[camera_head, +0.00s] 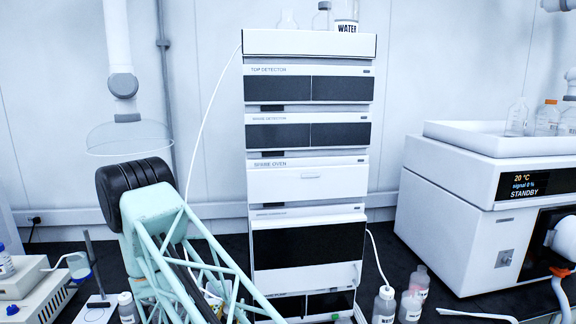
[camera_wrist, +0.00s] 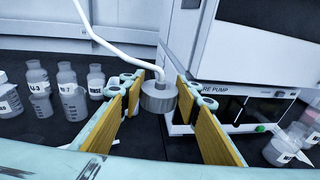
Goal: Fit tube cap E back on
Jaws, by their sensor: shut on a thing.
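In the wrist view a grey ridged tube cap (camera_wrist: 158,97) with a white tube (camera_wrist: 112,45) rising from its top is between the fingertips of my gripper (camera_wrist: 160,92). My gripper is shut on this cap, with its yellow pads on either side. No letter E is readable on it. The cap is in the air above the dark bench, with no bottle visible directly under it. In the head view the white tube (camera_head: 205,118) runs down from the top of the instrument stack; my arm hides the gripper and cap.
Several labelled bottles (camera_wrist: 68,88) stand at left in the wrist view. The pump (camera_wrist: 240,108) and more bottles (camera_wrist: 282,147) are at right. In the head view the instrument stack (camera_head: 305,167) stands centre, a white standby instrument (camera_head: 465,200) right, and bottles (camera_head: 384,305) at its foot.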

